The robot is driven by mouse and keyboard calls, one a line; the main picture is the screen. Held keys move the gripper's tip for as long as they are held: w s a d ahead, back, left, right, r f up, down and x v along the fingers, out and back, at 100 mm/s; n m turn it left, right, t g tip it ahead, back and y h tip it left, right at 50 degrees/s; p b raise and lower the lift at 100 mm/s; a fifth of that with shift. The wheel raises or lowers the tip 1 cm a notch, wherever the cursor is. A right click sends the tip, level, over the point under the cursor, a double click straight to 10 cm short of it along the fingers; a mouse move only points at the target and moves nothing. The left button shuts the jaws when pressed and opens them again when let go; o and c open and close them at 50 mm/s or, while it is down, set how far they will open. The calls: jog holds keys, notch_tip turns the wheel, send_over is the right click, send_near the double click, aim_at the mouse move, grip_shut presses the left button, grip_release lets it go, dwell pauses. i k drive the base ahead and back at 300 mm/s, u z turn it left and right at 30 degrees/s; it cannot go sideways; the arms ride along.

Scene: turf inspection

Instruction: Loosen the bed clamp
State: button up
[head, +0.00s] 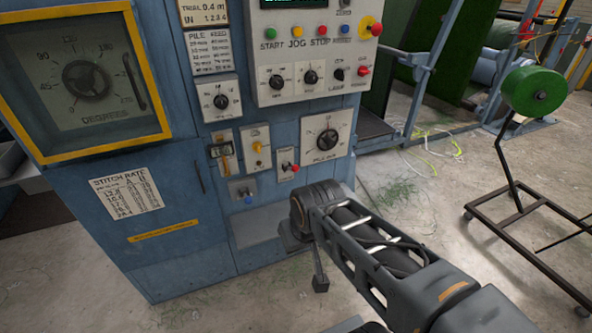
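No label in the head view legibly reads bed clamp, so I cannot tell for sure which control it is. On the blue cabinet's front, a small plate carries a red-tipped lever (290,168). Below and left of it, a grey bracket holds a blue-tipped lever (248,197). Left of the red lever is a plate with a yellow knob (258,150). My arm reaches in from the lower right, and its far end is in front of the cabinet's lower right part. My gripper (320,283) shows only as a dark narrow part hanging below the arm, apart from these levers; its fingers are not clear.
The blue cabinet (160,255) also bears a yellow-framed degrees dial (88,82), a pile dial (326,136) and a button panel (310,45). A wheeled stand with a green spool (534,91) is at right. Loose yarn (440,142) lies on the floor behind.

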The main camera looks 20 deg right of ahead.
aim_at(295, 168)
jog(key=z, duration=0.2)
jog(key=i, duration=1)
jog(key=u, duration=0.45)
